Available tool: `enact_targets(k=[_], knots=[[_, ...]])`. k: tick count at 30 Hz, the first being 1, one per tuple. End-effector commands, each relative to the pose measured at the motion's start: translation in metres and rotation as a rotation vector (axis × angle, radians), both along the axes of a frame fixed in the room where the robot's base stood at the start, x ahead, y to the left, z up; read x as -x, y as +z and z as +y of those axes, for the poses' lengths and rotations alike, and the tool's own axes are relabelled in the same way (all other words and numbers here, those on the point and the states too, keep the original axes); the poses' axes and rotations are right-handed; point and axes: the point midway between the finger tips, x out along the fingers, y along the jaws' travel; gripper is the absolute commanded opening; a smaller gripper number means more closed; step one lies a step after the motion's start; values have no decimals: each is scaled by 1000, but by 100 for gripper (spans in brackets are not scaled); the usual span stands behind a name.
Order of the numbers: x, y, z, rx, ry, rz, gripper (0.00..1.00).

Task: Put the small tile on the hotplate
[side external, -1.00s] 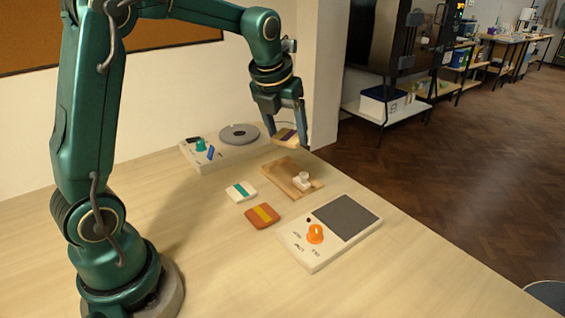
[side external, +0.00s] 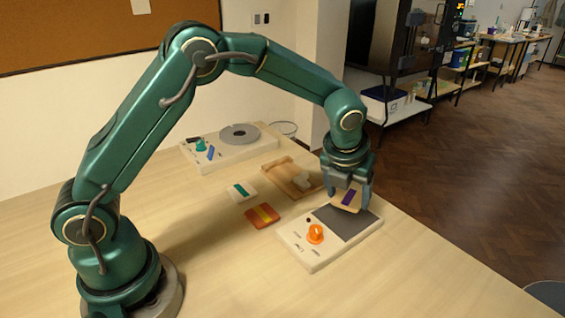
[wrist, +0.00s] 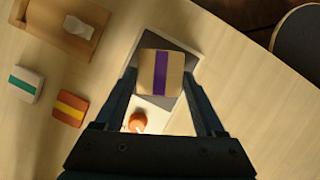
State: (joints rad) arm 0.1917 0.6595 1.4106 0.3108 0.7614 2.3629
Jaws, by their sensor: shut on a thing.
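My gripper (side external: 347,201) is shut on a tan tile with a purple stripe (side external: 347,196). It holds the tile tilted, over the far part of a dark square plate (side external: 338,224) on a white unit with an orange knob (side external: 315,234). In the wrist view the tile (wrist: 160,72) sits between the fingers, with the dark plate (wrist: 172,44) behind it. A white tile with a teal stripe (side external: 242,192) and an orange tile with a yellow stripe (side external: 262,216) lie on the table. Another white unit has a round grey plate (side external: 239,132) and a teal knob (side external: 201,146).
A wooden tray (side external: 273,172) holding a small white object (side external: 303,181) lies left of my gripper, behind the square-plate unit. The table's right edge runs close beside that unit. The front of the table (side external: 370,290) is clear.

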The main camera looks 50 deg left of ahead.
Motion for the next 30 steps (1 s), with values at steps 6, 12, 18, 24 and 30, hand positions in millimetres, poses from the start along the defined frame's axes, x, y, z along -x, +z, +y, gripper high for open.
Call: enact_targets(k=[6,12,18,24,30], knots=[[1,-29,0,-1,1,3,13],[0,-31,1,0,0,0,13],[0,-34,1,-1,-1,1,13],[0,-34,1,-1,0,0,100],[0,-31,1,0,1,-1,100]])
